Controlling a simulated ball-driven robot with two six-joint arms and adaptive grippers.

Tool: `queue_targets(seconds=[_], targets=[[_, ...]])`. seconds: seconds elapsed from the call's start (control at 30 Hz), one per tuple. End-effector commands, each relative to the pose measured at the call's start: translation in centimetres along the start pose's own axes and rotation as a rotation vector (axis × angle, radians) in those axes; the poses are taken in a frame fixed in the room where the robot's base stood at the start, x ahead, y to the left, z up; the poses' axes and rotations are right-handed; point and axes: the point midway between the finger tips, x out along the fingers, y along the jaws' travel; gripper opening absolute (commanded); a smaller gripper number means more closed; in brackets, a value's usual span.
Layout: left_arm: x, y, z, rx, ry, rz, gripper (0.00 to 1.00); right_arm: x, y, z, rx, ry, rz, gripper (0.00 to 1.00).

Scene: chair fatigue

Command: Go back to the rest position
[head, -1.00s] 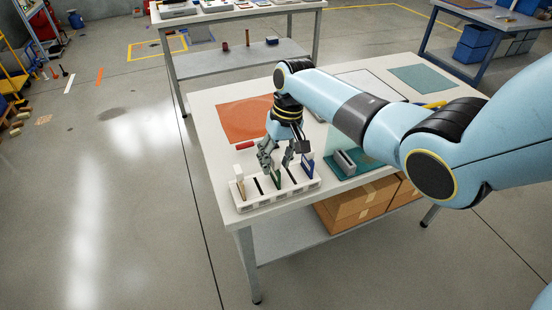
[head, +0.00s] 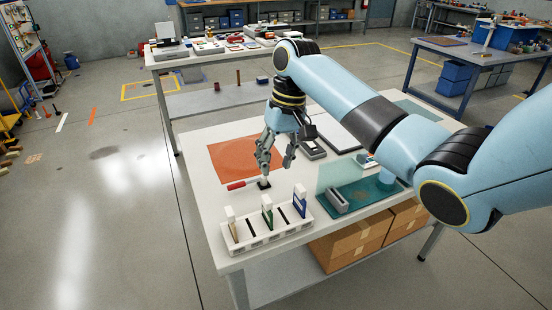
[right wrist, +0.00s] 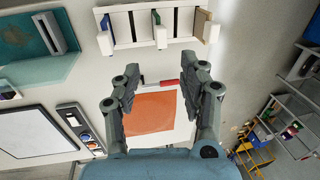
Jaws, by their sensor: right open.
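My right gripper (head: 274,165) is open and empty above the white table (head: 190,150), over the near edge of the orange mat (head: 228,160). In the right wrist view its two fingers (right wrist: 154,85) stand wide apart with nothing between them. The white rack (head: 262,238) stands near the table's front edge, nearer than the gripper and apart from it. The rack holds a light wooden piece (head: 232,222), a green piece (head: 267,210) and a blue piece (head: 300,200), all upright. My left gripper is out of view.
A red-handled tool (head: 242,184) lies between mat and rack. A teal mat (head: 365,195) with a grey block (head: 337,200) is to the right. Cardboard boxes (head: 350,245) sit on the lower shelf.

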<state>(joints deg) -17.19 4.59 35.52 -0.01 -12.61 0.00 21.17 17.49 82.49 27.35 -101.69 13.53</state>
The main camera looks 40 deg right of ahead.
Motion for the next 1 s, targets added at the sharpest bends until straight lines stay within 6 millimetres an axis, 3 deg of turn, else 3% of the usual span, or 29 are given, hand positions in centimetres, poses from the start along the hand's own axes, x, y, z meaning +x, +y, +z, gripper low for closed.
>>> queue_targets(seconds=[0.47, 0.57, 0.67, 0.77, 1.0], targets=[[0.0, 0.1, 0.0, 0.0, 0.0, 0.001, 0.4, 0.1, 0.0, 0.0, 0.0, -0.001, 0.0, 0.43], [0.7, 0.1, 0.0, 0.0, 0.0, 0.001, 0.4, 1.5, 0.4, 0.7, 0.003, -0.016, 0.003, 0.43], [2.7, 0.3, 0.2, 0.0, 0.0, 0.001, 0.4, 5.6, 1.1, 3.0, 0.009, -0.065, 0.004, 0.43], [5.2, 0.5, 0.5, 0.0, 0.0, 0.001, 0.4, 11.9, 2.4, 6.9, 0.032, -0.16, 0.013, 0.43], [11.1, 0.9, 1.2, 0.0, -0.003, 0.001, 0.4, 29.0, 7.2, 17.5, 0.104, -0.3, 0.069, 0.43]])
